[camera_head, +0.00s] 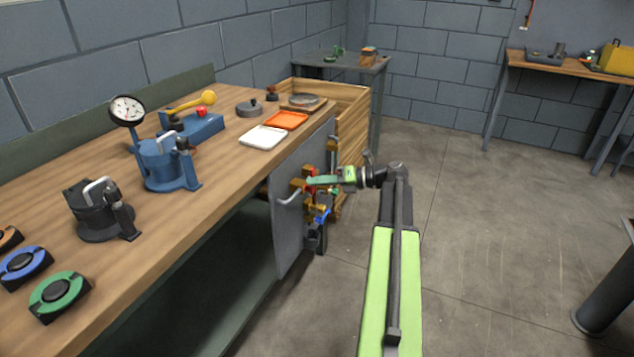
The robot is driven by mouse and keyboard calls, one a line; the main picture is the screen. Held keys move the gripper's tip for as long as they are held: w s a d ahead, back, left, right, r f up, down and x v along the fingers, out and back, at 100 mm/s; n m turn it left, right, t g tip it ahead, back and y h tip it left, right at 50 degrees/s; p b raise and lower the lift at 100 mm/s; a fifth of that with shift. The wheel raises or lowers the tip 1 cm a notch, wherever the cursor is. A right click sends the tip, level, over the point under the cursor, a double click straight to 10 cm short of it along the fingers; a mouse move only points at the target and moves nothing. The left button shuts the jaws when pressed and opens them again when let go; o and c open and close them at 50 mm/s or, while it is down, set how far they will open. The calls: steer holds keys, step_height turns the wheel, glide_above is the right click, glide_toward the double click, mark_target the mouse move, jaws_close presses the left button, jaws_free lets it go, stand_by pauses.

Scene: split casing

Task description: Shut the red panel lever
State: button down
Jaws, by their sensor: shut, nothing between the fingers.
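A grey panel (287,225) stands upright at the end of the workbench. Brass fittings and small coloured levers crowd its right side. A red part (310,172), likely the red panel lever, shows among the fittings just by my gripper's tip. Its exact position, open or shut, is too small to tell. My gripper (312,181) is shut and empty, pointing left into the fittings. It partly covers the red part; I cannot tell whether they touch. A blue lever (323,215) sits lower down.
A bent metal handle (287,199) sticks out on the panel's left. The wooden workbench (215,180) carries clamps, a gauge (127,110) and trays.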

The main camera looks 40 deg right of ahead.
steer(key=shift+w+d+r, duration=0.25)
steer(key=shift+d, duration=0.1)
stand_by(0.3)
glide_toward(311, 187)
steer(key=s+a+r, duration=0.2)
steer(key=s+a, duration=0.1)
steer(key=shift+s+d+f, duration=0.15)
steer(key=shift+s+d, duration=0.1)
steer(key=shift+s, duration=0.35)
